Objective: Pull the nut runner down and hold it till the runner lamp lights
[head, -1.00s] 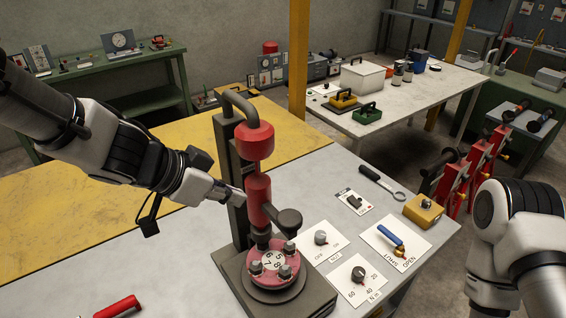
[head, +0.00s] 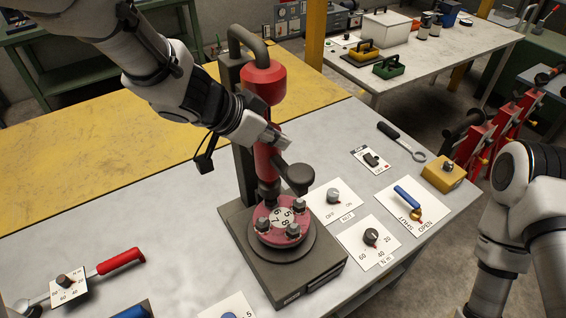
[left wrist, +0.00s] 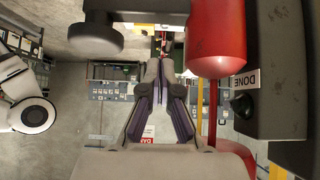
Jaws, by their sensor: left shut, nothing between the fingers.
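The nut runner (head: 265,162) is a red upright tool on a dark post, with a dark side handle ending in a round knob (head: 300,180). Its lower end stands at the pink flanged spool (head: 290,238), which carries several nuts. My left gripper (head: 276,138) is shut and empty, overlapping the runner's upper body in the head view; contact cannot be told. In the left wrist view the shut fingers (left wrist: 158,78) lie between the knob (left wrist: 95,40) and the red body (left wrist: 216,40). A dark, unlit lamp (left wrist: 243,105) sits beside a DONE label. My right gripper is out of view.
On the bench right of the spool are an OFF/ON knob (head: 333,195), a torque dial (head: 371,237), a blue valve lever (head: 407,197) and a yellow box (head: 443,172). A red-handled wrench (head: 120,262) lies front left. The yellow mat (head: 90,185) is clear.

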